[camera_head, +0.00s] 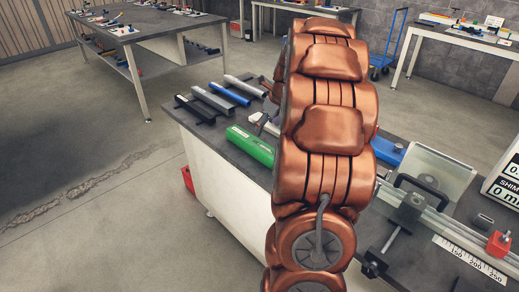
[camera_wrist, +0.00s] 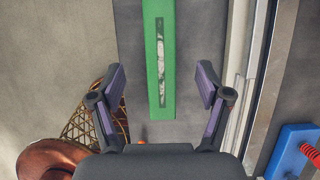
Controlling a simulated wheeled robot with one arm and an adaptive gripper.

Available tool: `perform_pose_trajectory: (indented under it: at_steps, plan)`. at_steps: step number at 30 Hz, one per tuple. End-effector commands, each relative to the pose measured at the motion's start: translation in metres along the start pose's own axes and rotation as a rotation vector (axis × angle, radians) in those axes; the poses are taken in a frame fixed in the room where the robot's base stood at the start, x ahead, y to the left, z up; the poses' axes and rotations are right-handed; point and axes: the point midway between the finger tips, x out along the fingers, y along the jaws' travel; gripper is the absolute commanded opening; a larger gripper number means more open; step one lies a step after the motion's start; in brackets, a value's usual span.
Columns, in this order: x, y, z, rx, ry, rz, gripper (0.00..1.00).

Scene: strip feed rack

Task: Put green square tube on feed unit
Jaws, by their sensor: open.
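The green square tube (camera_wrist: 152,40) runs lengthwise in the wrist view, with a worn pale strip along its face. Its near end lies between the fingers of my gripper (camera_wrist: 161,80). The fingers are open, one on each side, with gaps to the tube. In the head view a green bar (camera_head: 250,146) with a small pale mark lies near the bench's left edge; my copper arm hides its right end and my gripper. What looks like the feed unit, a metal rail (camera_head: 450,226) with a clamp and scale, is on the bench at right.
Grey and blue bars (camera_head: 230,93) lie farther back on the bench (camera_head: 187,118). A blue block with a red spring (camera_wrist: 290,150) is at lower right in the wrist view. A red knob (camera_head: 498,243) and a display box (camera_head: 507,183) stand at right. Floor is open at left.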

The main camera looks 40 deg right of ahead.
Motion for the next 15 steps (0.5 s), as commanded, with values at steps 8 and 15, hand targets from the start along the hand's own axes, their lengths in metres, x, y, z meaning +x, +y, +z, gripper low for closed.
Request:
perform_pose_trajectory:
  at_steps: [8, 15]
  plan:
    - [-0.004, 0.022, 0.002, -0.102, 0.013, 0.016, 0.77]
    - [-0.016, 0.139, -0.011, -0.696, 0.079, 0.127, 0.77]
